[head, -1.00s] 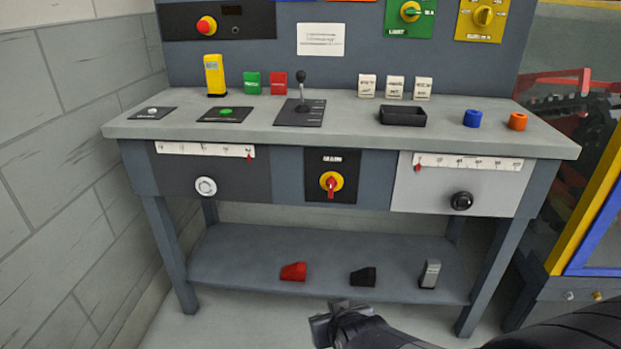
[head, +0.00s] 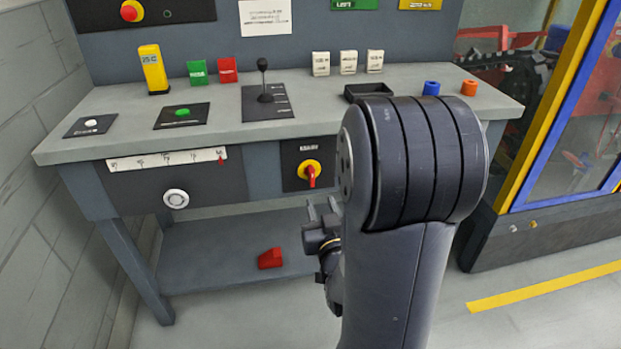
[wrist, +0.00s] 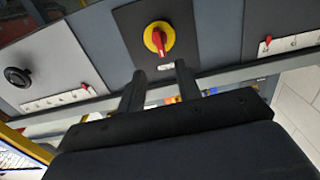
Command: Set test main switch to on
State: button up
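The test main switch is a red rotary handle on a yellow disc (head: 309,170), set in a black panel on the front of the bench. In the head view its handle points roughly downward. In the wrist view the switch (wrist: 159,39) stands just beyond my fingertips, near the middle top. My gripper (head: 321,208) is below and slightly right of the switch, partly hidden behind my arm. In the wrist view my gripper (wrist: 158,72) has its two fingers apart with nothing between them, not touching the switch.
The bench top (head: 215,119) carries a lever (head: 264,85), a green button (head: 182,112) and a black tray (head: 367,92). A white knob (head: 176,199) is left of the switch. A red pedal (head: 270,258) lies on the lower shelf. My arm hides the bench's right front.

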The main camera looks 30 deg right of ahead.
aim_at(313, 179)
jog(key=x, duration=0.9)
jog(key=shift+w, duration=0.35)
jog(key=shift+c, duration=0.4)
jog(key=shift+f, duration=0.1)
grip_shut()
